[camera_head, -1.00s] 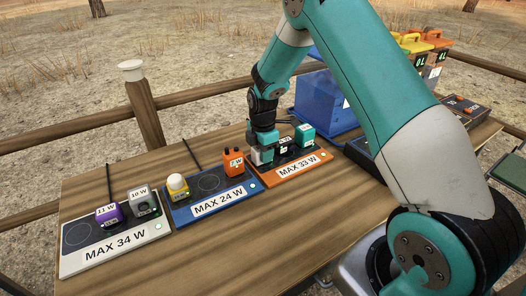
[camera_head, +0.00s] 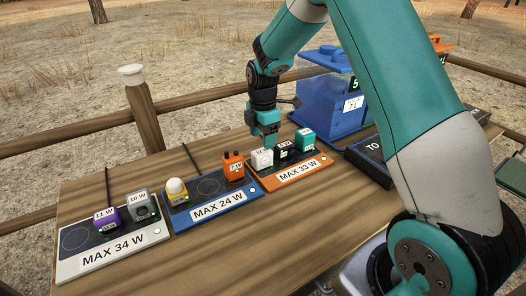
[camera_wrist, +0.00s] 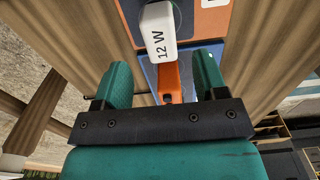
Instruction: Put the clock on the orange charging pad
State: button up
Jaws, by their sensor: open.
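The orange charging pad (camera_head: 272,184), labelled MAX 33 W, lies at the right end of a row of pads. A white block (camera_head: 262,161) marked 12 W, a dark block (camera_head: 284,154) and a teal block (camera_head: 305,139) stand on it. I cannot tell for sure which is the clock. My gripper (camera_head: 266,140) is open and empty just above the white block. In the wrist view, the white block (camera_wrist: 158,28) shows just beyond the two teal fingers, clear of them, with the orange pad (camera_wrist: 208,22) under it.
The blue pad (camera_head: 176,219), MAX 24 W, holds a yellow block (camera_head: 178,194) and an orange block (camera_head: 233,168). The white pad (camera_head: 70,270), MAX 34 W, holds a purple block (camera_head: 106,222) and a grey block (camera_head: 138,207). A blue bin (camera_head: 325,105) stands behind. The table front is clear.

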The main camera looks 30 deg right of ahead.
aim_at(262, 152)
jog(key=s+a+r+m+y, duration=0.1)
jog(key=s+a+r+m, duration=0.3)
jog(key=s+a+r, duration=0.65)
jog(key=s+a+r+m+y, duration=0.1)
jog(key=s+a+r+m, duration=0.1)
jog(key=s, duration=0.8)
jog(key=s+a+r+m+y, duration=0.2)
jog(key=s+a+m, duration=0.3)
jog(key=s, duration=0.5)
jog(key=shift+a+r, duration=0.6)
